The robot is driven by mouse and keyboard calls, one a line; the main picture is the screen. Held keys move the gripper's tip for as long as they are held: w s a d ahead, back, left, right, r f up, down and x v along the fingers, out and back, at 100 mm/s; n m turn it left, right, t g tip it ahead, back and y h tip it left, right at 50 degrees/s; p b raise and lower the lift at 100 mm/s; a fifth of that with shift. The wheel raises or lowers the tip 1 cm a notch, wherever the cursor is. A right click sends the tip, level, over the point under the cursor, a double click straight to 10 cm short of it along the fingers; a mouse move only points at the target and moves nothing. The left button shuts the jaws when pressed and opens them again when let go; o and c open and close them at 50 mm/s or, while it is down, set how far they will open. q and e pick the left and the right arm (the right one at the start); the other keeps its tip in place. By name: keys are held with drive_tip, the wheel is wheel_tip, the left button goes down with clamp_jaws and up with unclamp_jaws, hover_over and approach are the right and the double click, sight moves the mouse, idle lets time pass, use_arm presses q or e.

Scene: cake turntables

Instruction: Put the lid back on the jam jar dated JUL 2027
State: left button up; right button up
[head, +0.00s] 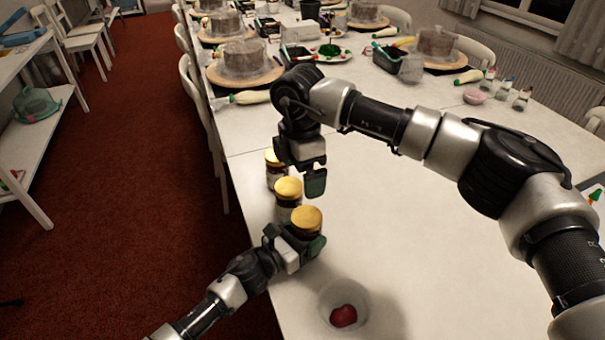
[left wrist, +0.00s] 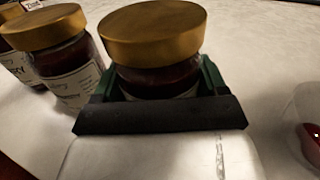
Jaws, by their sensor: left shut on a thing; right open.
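Three dark jam jars with gold lids stand in a row along the table's left edge. The nearest jar (head: 306,222) is between the fingers of my left gripper (head: 308,248), which is shut on it; this jar also shows in the left wrist view (left wrist: 152,76). The middle jar (head: 288,200) and far jar (head: 273,168) stand behind it, and the middle one shows in the left wrist view (left wrist: 62,62). All three look capped. White labels show partly, but I cannot read a date. My right gripper (head: 314,184) is open and empty, beside the middle and far jars.
A clear cup (head: 343,300) with a red thing inside stands on the white table (head: 440,270) near the front. Cakes on turntables (head: 243,72), piping bags (head: 250,97) and small bottles (head: 522,99) are farther back. The middle of the table is clear.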

use_arm(q)
drive_tip(key=o, duration=1.3)
drive_tip(key=shift+s+f, duration=0.1)
drive_tip(key=shift+f, duration=0.05)
drive_tip(key=o, duration=0.5)
drive_tip(key=shift+c, duration=0.2)
drive_tip(key=shift+a, duration=0.1)
drive_tip(key=b+v, duration=0.1)
drive_tip(key=v, duration=0.8)
drive_tip(key=shift+s+a, duration=0.15)
drive_tip(key=shift+s, duration=0.05)
drive_tip(key=shift+s+a, duration=0.35)
drive_tip(key=shift+a, duration=0.05)
drive_tip(key=shift+a, duration=0.1)
